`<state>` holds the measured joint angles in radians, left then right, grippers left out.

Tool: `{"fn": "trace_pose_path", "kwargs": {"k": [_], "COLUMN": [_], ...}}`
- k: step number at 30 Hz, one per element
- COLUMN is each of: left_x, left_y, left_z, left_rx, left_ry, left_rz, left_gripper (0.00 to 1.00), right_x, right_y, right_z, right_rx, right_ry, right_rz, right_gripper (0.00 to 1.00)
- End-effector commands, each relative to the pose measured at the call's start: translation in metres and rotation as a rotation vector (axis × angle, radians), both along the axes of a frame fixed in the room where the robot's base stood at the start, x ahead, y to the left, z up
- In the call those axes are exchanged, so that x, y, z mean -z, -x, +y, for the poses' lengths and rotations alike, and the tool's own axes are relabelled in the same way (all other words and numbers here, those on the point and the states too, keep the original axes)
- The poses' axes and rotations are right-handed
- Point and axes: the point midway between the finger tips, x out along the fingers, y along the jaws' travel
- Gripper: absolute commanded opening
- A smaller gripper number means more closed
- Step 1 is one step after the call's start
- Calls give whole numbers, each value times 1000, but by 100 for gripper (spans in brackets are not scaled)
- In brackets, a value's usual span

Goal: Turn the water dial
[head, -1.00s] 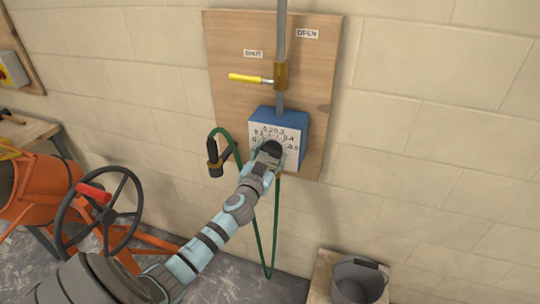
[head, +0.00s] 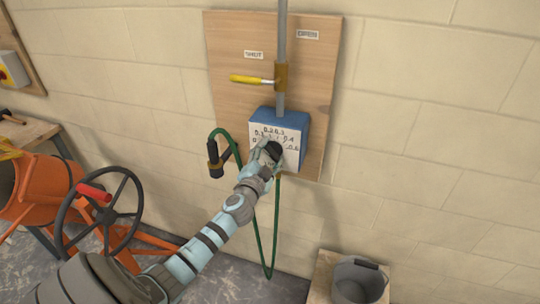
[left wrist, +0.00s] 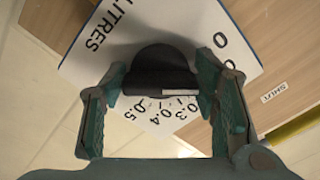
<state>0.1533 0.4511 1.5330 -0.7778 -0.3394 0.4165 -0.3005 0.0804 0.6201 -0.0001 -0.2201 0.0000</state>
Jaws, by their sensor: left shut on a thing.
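The water dial is a black knob (left wrist: 158,62) on the white scale face (head: 262,133) of a blue box (head: 284,117). In the head view the dial (head: 274,150) is partly hidden by my left gripper (head: 268,156). In the left wrist view my left gripper (left wrist: 163,80) has a finger on each side of the knob and is shut on it. A white mark (left wrist: 181,92) shows on the knob, on the side towards the 0.3 and 0.4 figures. I cannot read the exact setting. My right gripper is not in view.
A yellow valve lever (head: 247,79) points to the SHUT label (head: 253,55) on the wooden board (head: 228,35). A green hose (head: 273,240) hangs below. A grey bucket (head: 357,282) stands at lower right, an orange mixer (head: 45,185) at left.

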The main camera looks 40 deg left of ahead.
Motion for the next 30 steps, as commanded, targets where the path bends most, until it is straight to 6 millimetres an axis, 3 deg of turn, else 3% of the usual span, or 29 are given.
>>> {"fn": "trace_pose_path", "kwargs": {"k": [30], "left_x": [-4], "left_y": [1], "left_z": [1], "left_rx": [0], "left_ry": [-850], "left_rz": [299], "left_gripper": [27], "right_x": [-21], "right_y": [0], "right_z": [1], "right_rx": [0], "right_ry": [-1], "right_rz": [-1], "right_gripper": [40]}}
